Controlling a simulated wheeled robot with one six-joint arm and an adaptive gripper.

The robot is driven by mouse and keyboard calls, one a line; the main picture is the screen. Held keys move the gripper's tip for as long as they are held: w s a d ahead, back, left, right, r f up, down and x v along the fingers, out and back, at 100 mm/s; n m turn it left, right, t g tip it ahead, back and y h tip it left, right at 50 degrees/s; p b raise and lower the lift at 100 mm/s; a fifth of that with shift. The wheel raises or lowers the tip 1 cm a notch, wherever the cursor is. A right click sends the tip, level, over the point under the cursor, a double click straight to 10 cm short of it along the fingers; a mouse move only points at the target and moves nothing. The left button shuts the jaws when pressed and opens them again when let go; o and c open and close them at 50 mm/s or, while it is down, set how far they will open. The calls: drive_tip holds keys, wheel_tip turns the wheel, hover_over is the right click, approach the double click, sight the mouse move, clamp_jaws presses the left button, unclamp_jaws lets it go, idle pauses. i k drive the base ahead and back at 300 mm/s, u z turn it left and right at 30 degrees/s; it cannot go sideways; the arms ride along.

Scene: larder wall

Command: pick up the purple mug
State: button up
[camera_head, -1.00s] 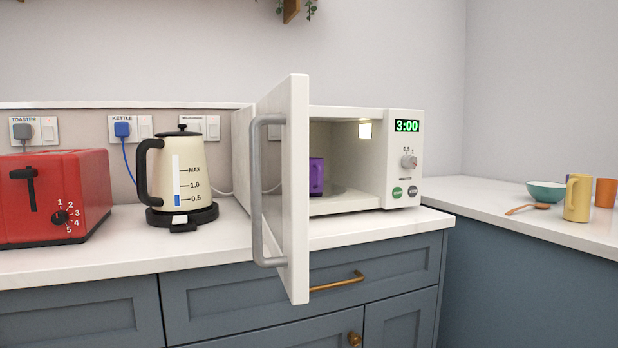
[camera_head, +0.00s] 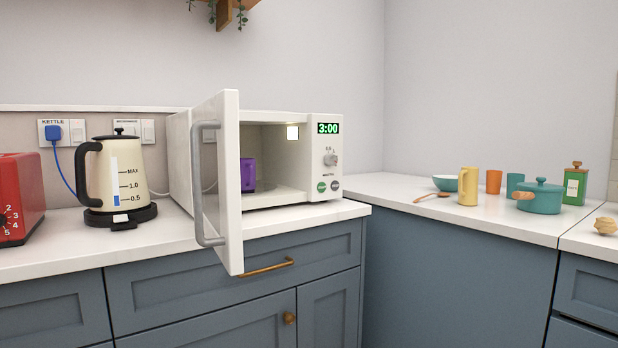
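The purple mug (camera_head: 248,174) stands upright inside the white microwave (camera_head: 284,118), toward the left of its cavity. The open microwave door (camera_head: 230,185) swings out toward me and stands just left of the mug in the picture. The mug's visible side is clear of the door's edge, but its left part may be hidden. The microwave's inside is lit and its display reads 3:00. My gripper is not in view.
A cream kettle (camera_head: 122,172) and a red toaster (camera_head: 20,198) stand left of the microwave. On the right counter are a yellow mug (camera_head: 468,187), a teal pot (camera_head: 540,197), a green tin (camera_head: 575,185) and a wooden spoon (camera_head: 431,195). Counter in front of the microwave is clear.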

sight(247, 165)
drive_tip(key=z, duration=0.55)
drive_tip(key=i, duration=1.05)
drive_tip(key=u, duration=0.55)
